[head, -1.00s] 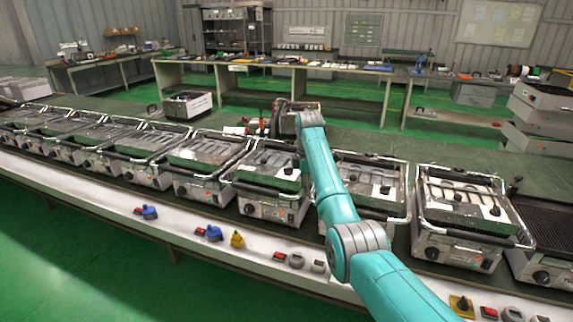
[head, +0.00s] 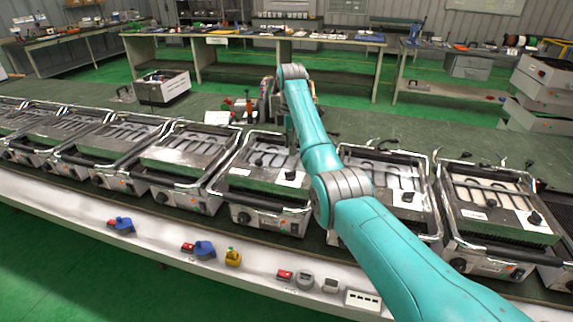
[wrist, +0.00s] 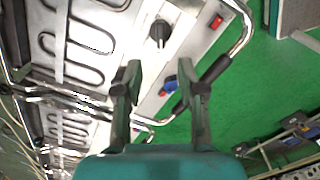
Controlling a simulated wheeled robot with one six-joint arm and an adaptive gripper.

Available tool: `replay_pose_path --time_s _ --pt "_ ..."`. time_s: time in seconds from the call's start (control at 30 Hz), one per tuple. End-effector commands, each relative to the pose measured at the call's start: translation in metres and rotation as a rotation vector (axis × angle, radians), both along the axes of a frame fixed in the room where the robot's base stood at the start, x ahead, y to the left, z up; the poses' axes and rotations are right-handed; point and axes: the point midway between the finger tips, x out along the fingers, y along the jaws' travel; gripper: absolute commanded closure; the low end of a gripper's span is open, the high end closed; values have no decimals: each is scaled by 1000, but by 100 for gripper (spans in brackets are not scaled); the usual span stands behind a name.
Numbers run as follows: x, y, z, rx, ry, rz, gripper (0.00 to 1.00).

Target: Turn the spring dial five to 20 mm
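My arm reaches out over the row of grill-like heating units in the head view; its gripper is mostly hidden there by the arm. In the wrist view my gripper (wrist: 160,78) has its two dark fingers apart, with nothing held between them. A black knob (wrist: 159,32) sits on a unit's pale metal panel beyond the fingertips, apart from them. In the head view a unit (head: 258,185) with a dark knob (head: 243,217) on its front stands just left of my arm. I cannot tell which knob is spring dial five, and no 20 mm marking is readable.
The units stand close together on a long green bench, with raised metal handles. A white ledge (head: 60,203) in front carries blue (head: 204,250), yellow (head: 233,257) and red switches. A dark device (head: 268,97) stands behind the units. In the wrist view a black handle grip (wrist: 215,69) lies right of the fingers.

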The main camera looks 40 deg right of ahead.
Motion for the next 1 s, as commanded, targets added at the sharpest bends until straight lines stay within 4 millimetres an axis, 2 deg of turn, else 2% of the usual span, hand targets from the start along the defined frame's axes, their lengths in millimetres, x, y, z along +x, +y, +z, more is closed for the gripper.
replay_pose_path --time_s 0.4,0.6,0.8,1.0 --pt "-1 0 -67 1 3 0 60" --pt "-1 0 -93 1 2 0 60" --pt "0 0 -103 0 1 0 60" --pt "0 0 -104 0 0 0 60"
